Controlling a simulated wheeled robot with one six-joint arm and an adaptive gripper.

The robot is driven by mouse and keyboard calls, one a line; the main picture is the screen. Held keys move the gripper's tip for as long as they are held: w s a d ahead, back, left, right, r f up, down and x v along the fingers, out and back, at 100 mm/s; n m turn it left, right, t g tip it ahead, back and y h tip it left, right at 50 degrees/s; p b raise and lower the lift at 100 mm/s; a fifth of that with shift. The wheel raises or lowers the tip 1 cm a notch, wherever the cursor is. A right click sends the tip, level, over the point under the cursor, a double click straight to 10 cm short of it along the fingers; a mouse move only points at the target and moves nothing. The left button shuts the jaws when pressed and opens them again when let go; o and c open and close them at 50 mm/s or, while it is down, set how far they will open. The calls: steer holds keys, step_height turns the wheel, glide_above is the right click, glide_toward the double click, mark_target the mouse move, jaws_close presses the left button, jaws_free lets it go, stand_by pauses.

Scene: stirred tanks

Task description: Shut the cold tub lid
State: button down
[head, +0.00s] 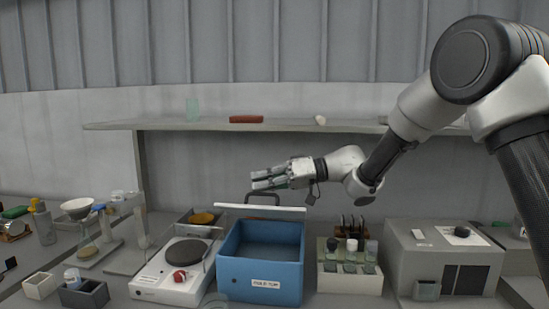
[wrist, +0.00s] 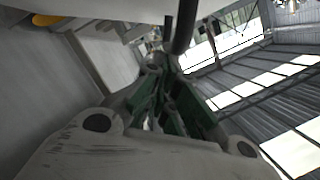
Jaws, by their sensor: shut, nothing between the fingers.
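The cold tub (head: 260,278) is a blue open box with a white label on its front, on the bench at the middle of the head view. Its interior is visible. Its pale lid (head: 260,208) stands raised along the back edge, seen nearly edge-on, with a dark loop handle (head: 262,196) on it. My gripper (head: 262,180) is shut and empty, just above the handle and pointing left. I cannot tell whether it touches the handle. In the wrist view, the green-padded fingers (wrist: 168,100) are close together, with a dark curved bar (wrist: 184,28) beyond them.
A hotplate (head: 178,268) stands left of the tub. A rack of vials (head: 348,283) and a grey box-shaped instrument (head: 440,265) stand to the right. A shelf (head: 280,125) runs behind, above my gripper.

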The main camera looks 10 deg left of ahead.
steer(key=s+f+n+t, duration=0.1)
steer(key=s+f+n, duration=0.1)
steer(key=s+f, duration=0.4)
steer(key=shift+s+f+n, duration=0.3)
steer(key=shift+s+f, duration=0.05)
steer(key=shift+f, duration=1.25)
